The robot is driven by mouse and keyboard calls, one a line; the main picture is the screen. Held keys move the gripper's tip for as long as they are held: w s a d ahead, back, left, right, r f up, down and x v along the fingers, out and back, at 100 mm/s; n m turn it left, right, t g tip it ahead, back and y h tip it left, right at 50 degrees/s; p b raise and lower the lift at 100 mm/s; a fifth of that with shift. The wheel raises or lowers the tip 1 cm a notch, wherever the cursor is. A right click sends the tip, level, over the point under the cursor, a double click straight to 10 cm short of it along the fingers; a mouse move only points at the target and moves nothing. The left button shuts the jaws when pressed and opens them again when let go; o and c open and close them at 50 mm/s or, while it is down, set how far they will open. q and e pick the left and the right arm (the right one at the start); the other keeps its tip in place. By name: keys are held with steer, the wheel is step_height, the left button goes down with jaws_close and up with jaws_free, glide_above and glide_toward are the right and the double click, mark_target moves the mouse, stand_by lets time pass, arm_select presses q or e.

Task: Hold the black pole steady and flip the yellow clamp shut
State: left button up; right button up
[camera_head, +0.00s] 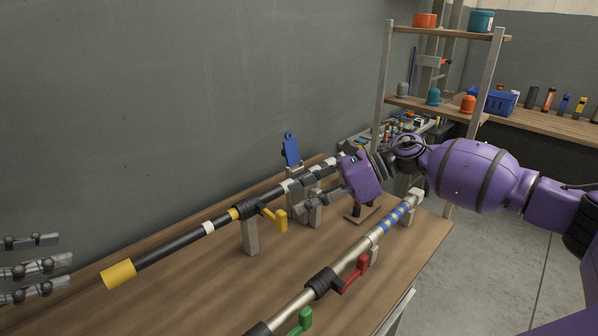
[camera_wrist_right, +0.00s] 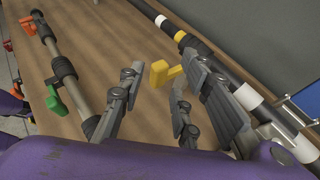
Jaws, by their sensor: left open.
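The black pole (camera_head: 180,245) lies on grey supports along the wall, with a yellow end at the front left and white bands. A black collar (camera_head: 246,208) carries the yellow clamp (camera_head: 276,216), whose lever sticks out from the pole; it also shows in the right wrist view (camera_wrist_right: 163,73). My right gripper (camera_head: 305,193) is at the pole's far half, beyond the clamp. Its fingers are spread, and in the right wrist view (camera_wrist_right: 160,88) some overlap the pole; contact is unclear. My left gripper (camera_head: 62,263) is open and empty at the left edge, apart from the pole's yellow end.
A second, beige pole (camera_head: 345,262) with blue bands lies in front, with a red clamp (camera_head: 356,274) and a green clamp (camera_head: 302,320). A blue piece (camera_head: 291,150) stands behind the black pole. Bare tabletop (camera_head: 190,295) lies at the front left. Shelves (camera_head: 440,109) stand at the back right.

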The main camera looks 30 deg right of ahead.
step_height(320, 180, up, 7)
steer(key=w+a+n+g+h, duration=0.1)
steer(key=n+g+h, duration=0.1)
steer(key=h, duration=0.5)
steer(key=shift+a+g+h, duration=0.15)
steer(key=shift+g+h, duration=0.25)
steer(key=shift+g, duration=0.5)
steer(key=shift+f, duration=0.15)
arm_select(q)
glide_toward(109, 277)
steer(key=w+d+f, duration=0.2)
steer(key=shift+w+x, duration=0.2)
steer(key=shift+x, duration=3.45)
steer(key=shift+a+f, duration=0.1)
steer(key=shift+a, duration=0.05)
steer(key=shift+c, duration=0.3)
